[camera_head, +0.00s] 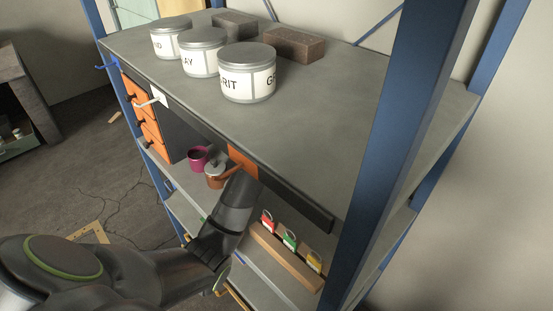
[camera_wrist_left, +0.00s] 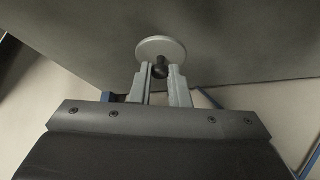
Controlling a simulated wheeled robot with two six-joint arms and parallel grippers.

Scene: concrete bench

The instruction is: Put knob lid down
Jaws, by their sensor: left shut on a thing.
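In the left wrist view, a round pale grey lid (camera_wrist_left: 153,46) with a dark knob (camera_wrist_left: 160,68) is at the fingertips. My left gripper (camera_wrist_left: 160,75) is shut on that knob, and the lid's disc lies beyond the fingers against a dark grey surface. In the head view, my left arm reaches up in front of the bench to its front edge; the fingers are hidden there. A copper-brown pot (camera_head: 215,182) with a grey round top stands on the shelf under the bench, just left of the arm. I cannot tell if that top is the held lid. My right gripper is out of view.
Three labelled tins (camera_head: 248,85) and two dark bricks (camera_head: 297,44) stand on the bench top (camera_head: 330,120). A magenta mug (camera_head: 199,160) is beside the pot. Orange drawers (camera_head: 139,98) are left, a rack of padlocks (camera_head: 289,240) lower right. A blue post (camera_head: 405,130) rises at right.

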